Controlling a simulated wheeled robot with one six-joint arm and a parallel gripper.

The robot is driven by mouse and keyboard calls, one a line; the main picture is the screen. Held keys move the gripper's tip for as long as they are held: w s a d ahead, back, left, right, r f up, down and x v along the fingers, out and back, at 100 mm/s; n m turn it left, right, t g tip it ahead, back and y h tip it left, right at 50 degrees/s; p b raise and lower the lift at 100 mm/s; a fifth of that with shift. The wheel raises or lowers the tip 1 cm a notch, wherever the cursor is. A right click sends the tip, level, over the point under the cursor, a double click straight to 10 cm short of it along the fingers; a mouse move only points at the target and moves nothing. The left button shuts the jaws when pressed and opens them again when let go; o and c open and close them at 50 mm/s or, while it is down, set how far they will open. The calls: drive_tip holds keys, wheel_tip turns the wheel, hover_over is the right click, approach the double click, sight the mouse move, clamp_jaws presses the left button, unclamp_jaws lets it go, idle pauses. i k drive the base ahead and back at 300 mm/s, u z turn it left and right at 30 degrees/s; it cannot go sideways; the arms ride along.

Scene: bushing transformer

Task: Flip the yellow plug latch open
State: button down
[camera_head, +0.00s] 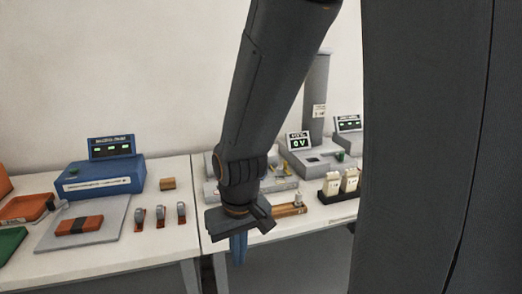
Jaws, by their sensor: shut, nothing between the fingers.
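My gripper (239,250) hangs pointing down in front of the bench, with its blue fingers together and nothing between them. Its fingertips are near the front edge, by the join between two white tables. A small yellow piece (287,169) shows on the grey equipment just right of my forearm, beyond my gripper. It is too small to tell whether this is the plug latch or how it is set. My forearm and wrist hide part of that equipment.
White bottles in a black holder (341,185) are at right. A blue instrument (100,176), an orange block (80,225) and several small clips (160,215) are at left. My dark column covers the right side.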

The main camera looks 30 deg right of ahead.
sight(285, 166)
drive_tip(key=k, duration=0.55)
drive_tip(key=z, duration=0.85)
drive_tip(key=i, duration=1.15)
drive_tip(key=u, duration=1.5)
drive_tip(key=k, duration=0.65)
drive_tip(key=z, duration=1.1)
drive_tip(key=i, duration=0.5)
drive_tip(key=u, duration=0.05)
